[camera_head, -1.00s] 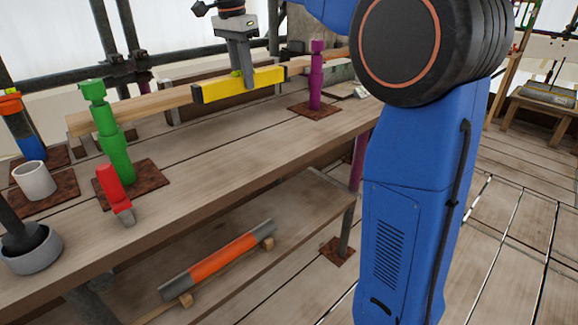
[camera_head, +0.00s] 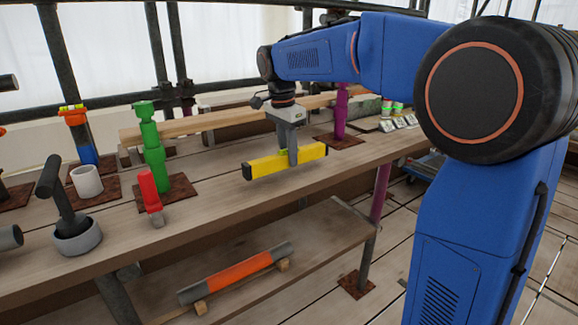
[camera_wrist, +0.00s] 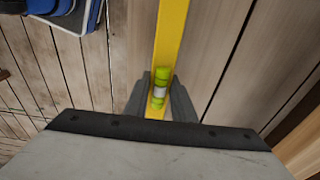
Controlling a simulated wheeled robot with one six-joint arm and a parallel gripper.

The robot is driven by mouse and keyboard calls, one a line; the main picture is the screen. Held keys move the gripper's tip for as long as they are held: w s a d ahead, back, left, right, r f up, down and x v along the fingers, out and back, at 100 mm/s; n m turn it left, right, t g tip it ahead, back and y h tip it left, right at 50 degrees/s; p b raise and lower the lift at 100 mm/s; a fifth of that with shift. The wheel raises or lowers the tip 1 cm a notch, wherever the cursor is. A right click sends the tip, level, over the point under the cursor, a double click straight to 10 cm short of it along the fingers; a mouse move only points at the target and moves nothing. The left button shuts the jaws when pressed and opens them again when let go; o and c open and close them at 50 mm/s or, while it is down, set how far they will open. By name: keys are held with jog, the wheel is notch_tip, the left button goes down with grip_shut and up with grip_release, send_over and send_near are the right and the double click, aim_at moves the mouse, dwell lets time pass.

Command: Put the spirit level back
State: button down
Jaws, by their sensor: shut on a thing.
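The yellow spirit level (camera_head: 285,162) has black end caps and is held roughly level above the front part of the wooden bench. My gripper (camera_head: 293,158) is shut on it near its middle. In the wrist view the fingers of my gripper (camera_wrist: 160,98) close on both sides of the yellow bar (camera_wrist: 171,30), and its green vial shows between them. The gap between the level and the bench top is hard to judge. No marked place for the level is plain in these views.
The bench (camera_head: 225,185) carries a green post (camera_head: 153,150), a purple post (camera_head: 340,115), a red clamp-like tool (camera_head: 150,192), a white cup (camera_head: 87,181) and a grey bowl (camera_head: 76,237). A wooden plank (camera_head: 195,123) lies behind. An orange-grey tube (camera_head: 240,270) rests on the lower shelf.

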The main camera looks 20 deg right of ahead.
aim_at(284, 154)
jog(key=shift+f, duration=1.8)
jog(key=shift+f, duration=0.15)
jog(key=c, duration=1.5)
grip_release()
jog(key=r, duration=0.4)
jog(key=a+r, duration=0.1)
jog(key=r, duration=0.7)
jog(key=shift+s+a+r, duration=0.1)
jog(key=shift+s+a, duration=0.1)
jog(key=shift+s, duration=0.05)
jog(key=s+d+f+n+t, duration=0.1)
jog(key=s+d+f+n, duration=0.1)
jog(key=s+f+n, duration=0.2)
jog(key=s+d+f+n+t+y, duration=0.1)
jog(key=s+f+n, duration=0.4)
jog(key=s+f, duration=0.5)
jog(key=s+d+f+n+t, duration=0.2)
jog(key=s+d+f+n, duration=0.3)
jog(key=s, duration=1.4)
jog(key=shift+d+f, duration=0.2)
jog(key=shift+f, duration=1.35)
